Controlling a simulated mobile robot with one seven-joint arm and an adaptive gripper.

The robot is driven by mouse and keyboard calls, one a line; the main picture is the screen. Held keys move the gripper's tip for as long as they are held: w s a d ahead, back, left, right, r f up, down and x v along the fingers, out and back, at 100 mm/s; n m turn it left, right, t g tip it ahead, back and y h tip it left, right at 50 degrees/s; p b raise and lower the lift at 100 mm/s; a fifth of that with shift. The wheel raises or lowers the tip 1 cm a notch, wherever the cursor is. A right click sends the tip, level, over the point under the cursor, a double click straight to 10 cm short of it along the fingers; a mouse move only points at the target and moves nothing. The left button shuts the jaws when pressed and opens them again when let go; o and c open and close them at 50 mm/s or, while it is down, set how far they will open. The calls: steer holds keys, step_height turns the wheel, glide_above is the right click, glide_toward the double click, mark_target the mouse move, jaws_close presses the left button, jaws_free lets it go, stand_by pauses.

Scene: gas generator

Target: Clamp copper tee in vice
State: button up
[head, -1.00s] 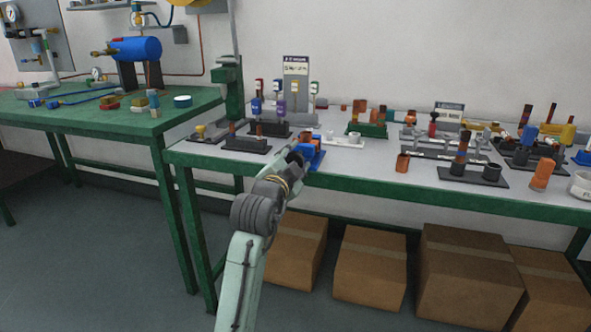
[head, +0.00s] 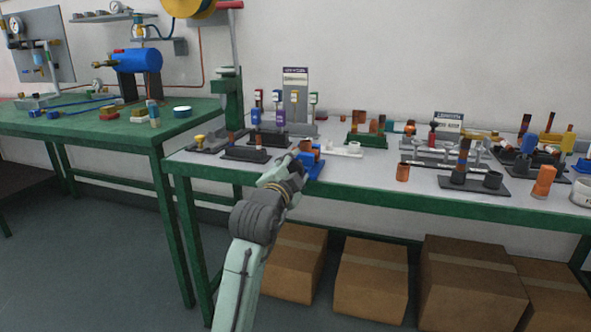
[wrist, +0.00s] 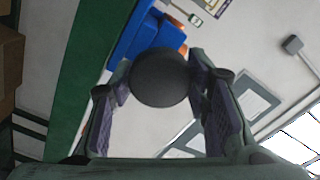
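My gripper (wrist: 160,88) reaches over the bench's front edge, its two ribbed fingers spread apart. A dark round knob-like part (wrist: 160,78) sits between the fingers near their tips. I cannot see whether either finger touches it. The blue vice (head: 316,168) stands at the bench front, just beyond my gripper in the head view. It also shows behind the dark part in the wrist view (wrist: 128,38). A copper-coloured piece (head: 304,146) shows at the vice's top, and an orange bit (wrist: 183,49) shows beside the blue in the wrist view. Whether the jaws grip it is hidden.
A black stand with dark posts (head: 258,153) is left of the vice, and a white holder (head: 345,150) is behind right. A copper fitting (head: 402,172) stands farther right. Cardboard boxes (head: 372,285) sit under the bench. A green table (head: 100,128) is at left.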

steer(key=o, duration=0.3)
steer(key=v, duration=1.2)
steer(key=shift+a, duration=0.1)
